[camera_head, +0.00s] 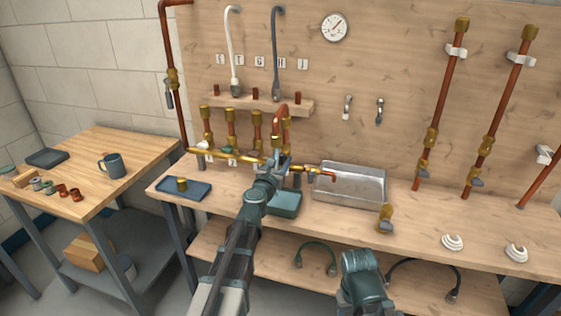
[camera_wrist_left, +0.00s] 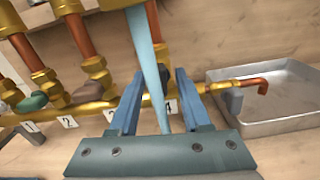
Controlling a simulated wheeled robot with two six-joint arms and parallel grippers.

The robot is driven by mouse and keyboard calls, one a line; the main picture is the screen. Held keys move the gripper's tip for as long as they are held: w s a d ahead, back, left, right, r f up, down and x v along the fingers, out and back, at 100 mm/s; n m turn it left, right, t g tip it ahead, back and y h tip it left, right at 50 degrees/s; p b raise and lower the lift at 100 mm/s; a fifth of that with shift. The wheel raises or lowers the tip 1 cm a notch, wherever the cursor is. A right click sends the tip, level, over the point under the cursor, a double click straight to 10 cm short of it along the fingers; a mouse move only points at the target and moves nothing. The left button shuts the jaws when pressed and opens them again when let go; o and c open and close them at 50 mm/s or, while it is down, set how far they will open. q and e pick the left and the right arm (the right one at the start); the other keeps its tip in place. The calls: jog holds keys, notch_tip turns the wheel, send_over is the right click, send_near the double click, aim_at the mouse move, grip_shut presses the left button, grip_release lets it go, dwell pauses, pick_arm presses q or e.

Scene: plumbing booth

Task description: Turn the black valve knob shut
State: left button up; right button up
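A brass manifold pipe (camera_head: 228,156) with several upright copper and brass branches runs along the back of the bench. In the left wrist view it carries a dark green knob (camera_wrist_left: 32,102) and a reddish-brown knob (camera_wrist_left: 57,94), with numbered tags below. That gripper is at the manifold's right part. Its two blue fingers (camera_wrist_left: 157,104) stand apart, with a pale blue-grey bar between them. My right gripper (camera_head: 362,277) is low in front of the bench, its fingers unclear.
A metal tray (camera_head: 350,184) stands right of the left gripper, under a copper spout (camera_wrist_left: 256,83) with a dark grey handle (camera_wrist_left: 233,100). A teal box (camera_head: 285,205) is close to the left arm. A brass fitting (camera_head: 386,219) and white coils (camera_head: 453,242) are on the right.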

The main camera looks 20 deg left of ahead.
pick_arm(q)
grip_shut()
jog(key=shift+m, duration=0.3)
jog(key=m, duration=0.3)
jog(key=shift+d+m, duration=0.1)
jog(key=shift+m, duration=0.3)
jog(key=m, duration=0.4)
jog(key=shift+f+m, duration=0.1)
jog(key=shift+m, duration=0.2)
jog(key=m, duration=0.4)
jog(key=shift+d, duration=0.1)
jog(key=shift+f+m, duration=0.1)
jog(key=shift+m, duration=1.9)
